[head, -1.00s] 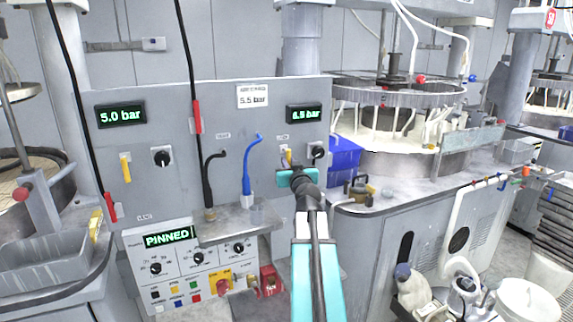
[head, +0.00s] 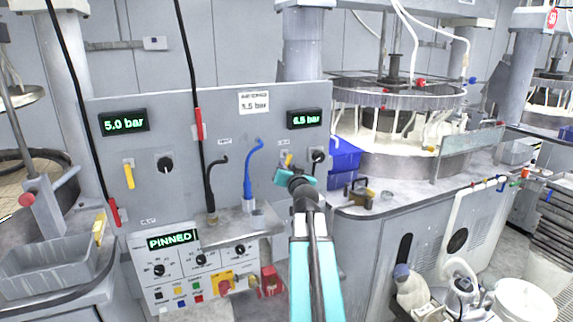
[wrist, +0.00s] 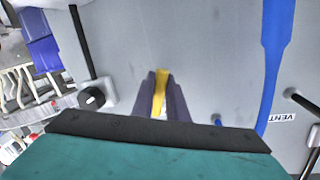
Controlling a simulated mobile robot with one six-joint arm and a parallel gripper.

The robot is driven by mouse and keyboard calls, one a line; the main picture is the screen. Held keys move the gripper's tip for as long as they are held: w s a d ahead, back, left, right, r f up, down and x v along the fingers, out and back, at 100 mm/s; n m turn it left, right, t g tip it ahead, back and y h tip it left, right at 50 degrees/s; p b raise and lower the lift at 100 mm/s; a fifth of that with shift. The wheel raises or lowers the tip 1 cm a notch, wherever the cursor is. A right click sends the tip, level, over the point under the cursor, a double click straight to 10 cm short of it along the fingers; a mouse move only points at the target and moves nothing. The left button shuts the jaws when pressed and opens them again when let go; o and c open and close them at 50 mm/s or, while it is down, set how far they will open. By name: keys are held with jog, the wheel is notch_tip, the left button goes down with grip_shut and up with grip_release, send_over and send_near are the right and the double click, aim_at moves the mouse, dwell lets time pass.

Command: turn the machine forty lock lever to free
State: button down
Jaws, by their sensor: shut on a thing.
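A yellow lever (head: 288,158) is on the right part of the grey panel, below the 6.5 bar display. In the wrist view the lever (wrist: 161,86) stands between the two dark fingers of my gripper (wrist: 161,97), which is shut on it. The lever leans slightly in the head view. My gripper's teal body hides its lower part and the fingertips there. A second yellow lever (head: 129,175) hangs near vertical at the panel's left, below the 5.0 bar display. Which machine each lever belongs to cannot be read.
A black knob (head: 318,156) sits just right of the held lever. Blue (head: 250,180) and black (head: 209,180) hoses stand to its left above a metal shelf (head: 235,226). A green display (head: 172,239) reads PINNED. A blue bin (head: 345,155) is beside the panel's right edge.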

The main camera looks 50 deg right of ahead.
jog(key=m, duration=0.1)
jog(key=m+p, duration=0.1)
jog(key=a+r+m+p, duration=0.1)
jog(key=shift+w+r+y, duration=0.1)
jog(key=shift+w+y, duration=0.2)
jog(key=shift+w+a+r+m+y+p, duration=0.15)
jog(key=shift+m+p, duration=0.15)
jog(key=shift+m, duration=0.35)
jog(key=shift+s+a+r+m+y+p, duration=0.1)
jog(key=shift+m+y+p, duration=0.15)
jog(key=shift+m, duration=0.35)
jog(key=shift+w+a+r+m+y+p, duration=0.15)
jog(key=shift+m+p, duration=0.2)
jog(key=shift+m, duration=0.3)
jog(key=c, duration=1.7)
grip_release()
jog(key=shift+f, duration=0.1)
jog(key=shift+c, duration=0.2)
jog(key=shift+s+f, duration=0.1)
